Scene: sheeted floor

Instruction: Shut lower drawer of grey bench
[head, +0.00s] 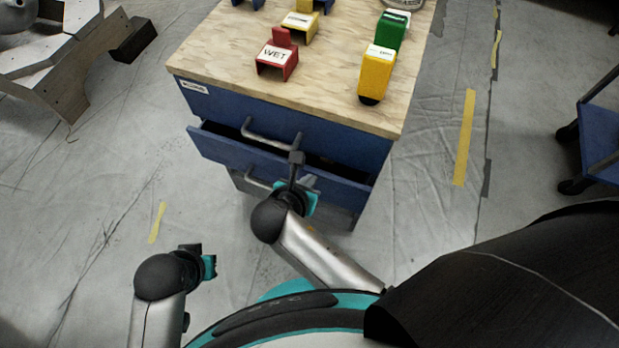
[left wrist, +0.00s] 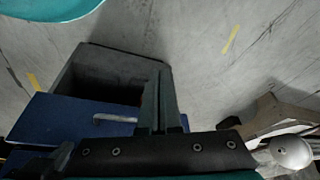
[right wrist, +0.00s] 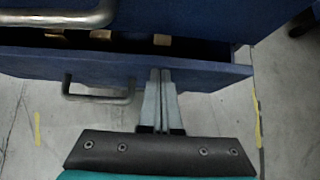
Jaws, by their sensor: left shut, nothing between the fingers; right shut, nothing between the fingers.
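The bench (head: 206,60) has a wooden top, blue drawer fronts and a grey lower body. Its lower drawer (head: 215,146) stands partly pulled out, with a dark gap above its blue front. The drawer front also shows in the right wrist view (right wrist: 215,76) and the left wrist view (left wrist: 60,118). The drawer's bar handle (right wrist: 95,97) is left of my right gripper (right wrist: 160,72). That gripper (head: 296,157) is shut and empty, its tips at the drawer front; contact is unclear. My left gripper (head: 192,247) is shut and empty, low and left, apart from the bench.
The upper drawer looks closed, with a bar handle (head: 270,136). Red (head: 277,56), yellow (head: 376,72) and green (head: 391,30) holders stand on the bench top. A blue cart (head: 598,130) is at the right. A wooden frame (head: 60,70) is at the left.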

